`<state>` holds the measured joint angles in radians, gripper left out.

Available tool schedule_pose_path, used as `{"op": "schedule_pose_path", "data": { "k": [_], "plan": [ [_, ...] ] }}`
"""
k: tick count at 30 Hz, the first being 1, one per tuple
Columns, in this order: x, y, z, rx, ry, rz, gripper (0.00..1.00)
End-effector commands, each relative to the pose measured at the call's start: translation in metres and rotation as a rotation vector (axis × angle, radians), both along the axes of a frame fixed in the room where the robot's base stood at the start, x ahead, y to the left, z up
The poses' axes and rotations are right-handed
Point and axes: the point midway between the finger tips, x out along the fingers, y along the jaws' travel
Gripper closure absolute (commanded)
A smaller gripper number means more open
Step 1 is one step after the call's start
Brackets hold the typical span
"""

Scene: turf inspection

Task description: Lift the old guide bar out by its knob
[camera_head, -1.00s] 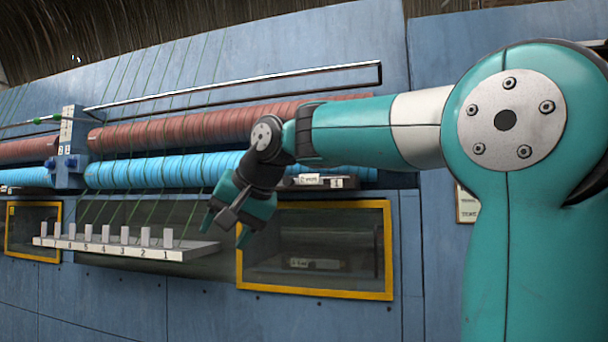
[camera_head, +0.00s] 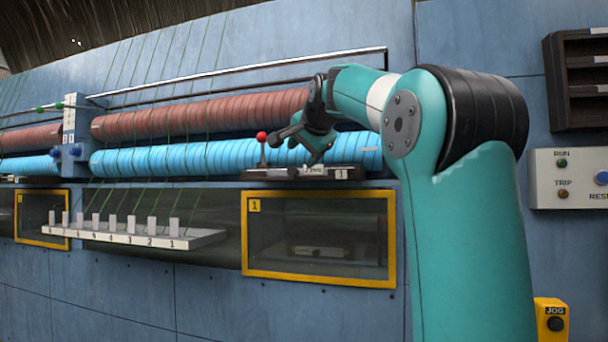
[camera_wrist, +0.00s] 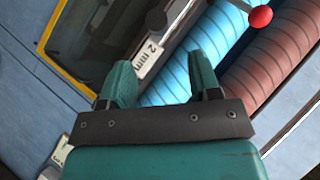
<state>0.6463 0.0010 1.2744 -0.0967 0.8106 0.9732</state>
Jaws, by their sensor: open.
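The guide bar (camera_head: 350,172) sits in a dark holder below the blue roller, with a white "2 mm" label and a "1" plate. In the wrist view its "2 mm" label (camera_wrist: 150,53) shows just beyond the fingers. A dark round knob (camera_wrist: 157,18) stands near that label in the wrist view. A red ball on a lever (camera_head: 261,136) rises at the bar's left end and also shows in the wrist view (camera_wrist: 261,15). My gripper (camera_head: 304,150) is open and empty, just above the bar. In the wrist view its teal fingers (camera_wrist: 162,75) are apart, with nothing between them.
A blue roller (camera_head: 180,158) and a brown roller (camera_head: 190,118) run behind the bar. Below is a yellow-framed window (camera_head: 320,279). A numbered white ledge (camera_head: 130,238) with several pegs juts out left. A control panel (camera_head: 570,178) is at right.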

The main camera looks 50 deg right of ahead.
Motion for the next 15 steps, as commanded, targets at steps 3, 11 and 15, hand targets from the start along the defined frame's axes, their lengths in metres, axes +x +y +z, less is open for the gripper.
{"op": "schedule_pose_path", "data": {
  "k": [3, 11, 15],
  "plan": [
    [0.006, -0.003, -0.004, -0.001, 0.000, 0.001, 0.43],
    [0.031, -0.010, -0.025, 0.001, 0.004, 0.000, 0.43],
    [0.043, -0.018, -0.034, -0.001, 0.001, 0.000, 0.43]
  ]
}}
